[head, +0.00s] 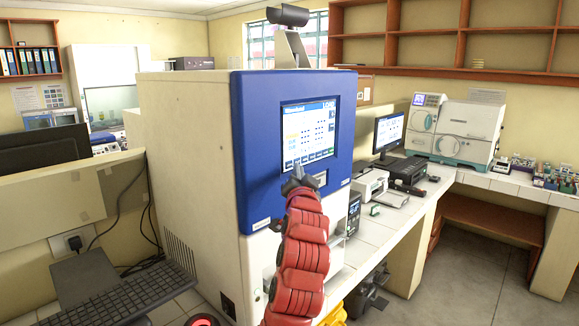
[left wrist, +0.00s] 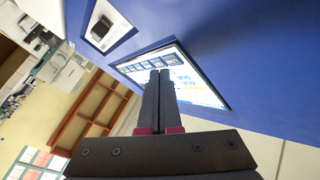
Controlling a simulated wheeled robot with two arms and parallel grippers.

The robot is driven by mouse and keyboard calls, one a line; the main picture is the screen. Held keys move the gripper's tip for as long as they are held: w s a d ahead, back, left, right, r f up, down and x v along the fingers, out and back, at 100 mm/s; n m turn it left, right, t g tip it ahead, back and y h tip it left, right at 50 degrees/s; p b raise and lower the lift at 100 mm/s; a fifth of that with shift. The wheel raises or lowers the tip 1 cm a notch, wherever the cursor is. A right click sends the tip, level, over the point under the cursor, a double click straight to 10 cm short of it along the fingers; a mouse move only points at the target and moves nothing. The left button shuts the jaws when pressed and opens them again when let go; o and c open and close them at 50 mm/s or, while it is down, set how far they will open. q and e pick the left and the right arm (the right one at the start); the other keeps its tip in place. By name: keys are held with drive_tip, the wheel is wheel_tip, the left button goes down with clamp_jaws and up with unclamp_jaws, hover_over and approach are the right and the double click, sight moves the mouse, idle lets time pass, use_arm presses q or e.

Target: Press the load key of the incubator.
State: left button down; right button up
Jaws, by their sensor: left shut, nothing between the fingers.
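The incubator (head: 190,150) is a large white cabinet with a blue front panel. Its lit touchscreen (head: 308,122) has a row of small dark keys along its lower edge; the labels are too small to read surely, so I cannot tell which is the load key. My left gripper (head: 297,172) is shut and empty, its tips at the screen's lower edge. In the left wrist view the shut fingers (left wrist: 160,74) reach over the screen (left wrist: 195,82), near the key row (left wrist: 146,65). I cannot tell whether they touch the glass. My right gripper is not in view.
A small dark-windowed fitting (left wrist: 102,25) sits in the blue panel below the screen. A keyboard (head: 130,297) lies at the lower left. A white bench (head: 385,220) with a monitor (head: 389,131) and instruments runs along the right. Open floor shows at the lower right.

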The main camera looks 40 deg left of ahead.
use_arm(q)
drive_tip(key=shift+s+d+b, duration=0.2)
drive_tip(key=shift+d+b, duration=0.45)
drive_tip(key=shift+d, duration=1.9)
